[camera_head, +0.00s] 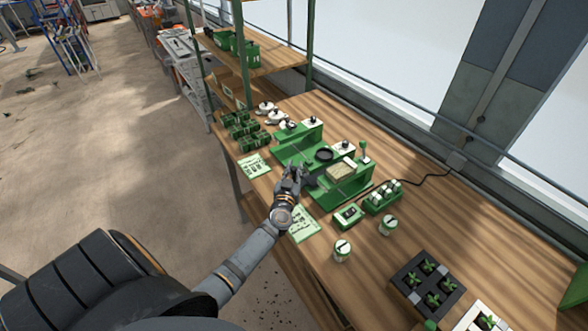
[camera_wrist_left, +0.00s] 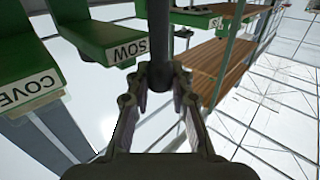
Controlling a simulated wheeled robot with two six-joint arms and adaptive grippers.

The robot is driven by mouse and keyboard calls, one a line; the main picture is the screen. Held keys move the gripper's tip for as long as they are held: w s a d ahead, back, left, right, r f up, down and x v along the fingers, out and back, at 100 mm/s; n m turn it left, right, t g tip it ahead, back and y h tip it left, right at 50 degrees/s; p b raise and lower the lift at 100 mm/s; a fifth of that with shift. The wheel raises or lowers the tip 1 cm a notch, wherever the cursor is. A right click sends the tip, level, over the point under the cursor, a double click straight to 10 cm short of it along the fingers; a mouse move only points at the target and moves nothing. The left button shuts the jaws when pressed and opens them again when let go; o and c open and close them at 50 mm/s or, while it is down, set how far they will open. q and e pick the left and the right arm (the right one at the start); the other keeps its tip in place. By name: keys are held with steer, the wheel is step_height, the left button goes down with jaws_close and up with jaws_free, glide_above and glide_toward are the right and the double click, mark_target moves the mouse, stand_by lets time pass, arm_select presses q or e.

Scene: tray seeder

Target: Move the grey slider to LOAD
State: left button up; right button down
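The green seeder (camera_head: 345,190) stands on the wooden table in the head view. In the left wrist view, a dark grey rod with a round knob, the slider's handle (camera_wrist_left: 159,76), hangs between the fingertips. My left gripper (camera_head: 294,172) is at the seeder's front edge; in the left wrist view its fingertips (camera_wrist_left: 160,78) close in on both sides of the knob and appear to touch it. Green plates labelled SOW (camera_wrist_left: 100,45) and COVER (camera_wrist_left: 28,87) show beside it. No LOAD label is readable. My right gripper is out of view.
Printed sheets (camera_head: 303,226) lie at the table's front edge, near my left forearm. A small green box (camera_head: 348,215), white-and-green pots (camera_head: 342,250) and a black seedling tray (camera_head: 407,282) stand to the right. Green bundles (camera_head: 241,130) and a shelf (camera_head: 262,62) are at the left.

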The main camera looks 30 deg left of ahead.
arm_select(q)
jaws_close()
steer(key=shift+w+a, duration=0.1)
steer(key=w+a, duration=0.4)
steer(key=a, duration=0.5)
steer(key=shift+f+b, duration=0.2)
steer(key=shift+b, duration=0.1)
steer(key=shift+s, duration=0.1)
